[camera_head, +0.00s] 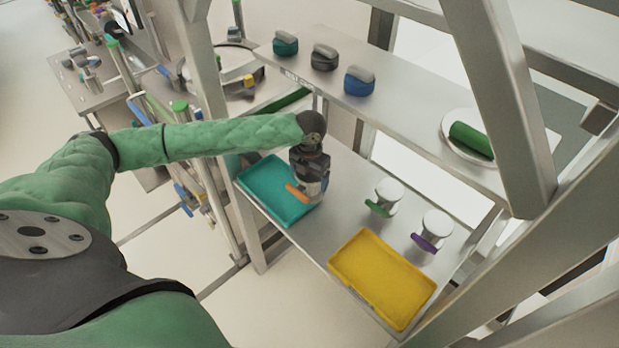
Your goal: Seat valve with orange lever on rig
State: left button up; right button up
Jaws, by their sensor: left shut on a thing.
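The valve with the orange lever (297,192) is at my left gripper (312,176), over the right part of the teal tray (262,210) on the lower shelf. My left gripper points down and is shut on the valve, hiding most of its body; the orange lever sticks out to the left. I cannot tell whether the valve touches the tray. My right gripper is not in view. I cannot make out for certain which structure is the rig.
A valve with a green lever (384,198) and one with a purple lever (432,231) stand right of the teal tray. A yellow tray (382,277) lies in front. The upper shelf (400,112) holds several items. A slanted metal post (500,105) stands at right.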

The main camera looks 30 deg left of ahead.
pick_arm(q)
jog(key=shift+r, duration=2.85)
